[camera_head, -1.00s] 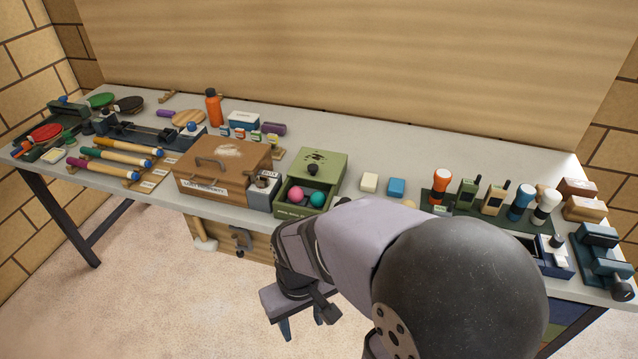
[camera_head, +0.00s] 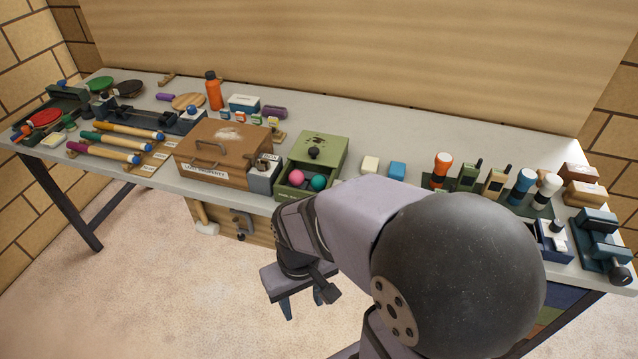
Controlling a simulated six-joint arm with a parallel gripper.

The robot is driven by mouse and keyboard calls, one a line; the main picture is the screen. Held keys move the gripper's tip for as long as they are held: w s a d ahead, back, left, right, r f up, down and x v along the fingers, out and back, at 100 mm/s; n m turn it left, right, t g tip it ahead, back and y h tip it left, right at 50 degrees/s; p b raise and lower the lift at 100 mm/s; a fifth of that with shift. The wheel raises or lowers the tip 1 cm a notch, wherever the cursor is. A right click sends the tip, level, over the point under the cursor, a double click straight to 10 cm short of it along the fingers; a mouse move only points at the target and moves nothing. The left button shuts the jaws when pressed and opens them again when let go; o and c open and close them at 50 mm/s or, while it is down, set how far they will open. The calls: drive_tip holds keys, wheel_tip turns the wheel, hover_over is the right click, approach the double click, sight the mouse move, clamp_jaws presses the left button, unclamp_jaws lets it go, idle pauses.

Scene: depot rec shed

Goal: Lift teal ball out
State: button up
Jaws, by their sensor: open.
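The teal ball (camera_head: 318,182) lies in the pulled-out drawer of a small green box (camera_head: 318,148), beside a pink ball (camera_head: 296,177). The drawer (camera_head: 293,193) is open toward the table's front edge, and both balls show from above. My gripper (camera_head: 302,304) is below and in front of the table edge, well away from the drawer. Its two fingers point downward, apart and empty. My arm link covers the table just right of the drawer.
A brown wooden case (camera_head: 222,150) and a grey box (camera_head: 264,177) stand close on the drawer's left. An orange bottle (camera_head: 214,90) stands farther back. The table behind the green box is clear.

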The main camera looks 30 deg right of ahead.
drive_tip(key=w+d+r+m, duration=0.1)
drive_tip(key=w+d+m, duration=0.1)
drive_tip(key=w+m, duration=0.55)
drive_tip(key=m+t+y+b, duration=0.2)
drive_tip(key=m+t, duration=0.2)
drive_tip(key=m, duration=1.6)
hover_over(321, 178)
drive_tip(key=s+d, duration=0.1)
drive_tip(key=s, duration=0.2)
drive_tip(key=shift+w+f, duration=0.15)
drive_tip(key=shift+w, duration=0.05)
drive_tip(key=shift+p+x, duration=1.7)
drive_tip(key=shift+x, duration=1.95)
drive_tip(key=shift+w, duration=0.1)
drive_tip(key=c, duration=0.8)
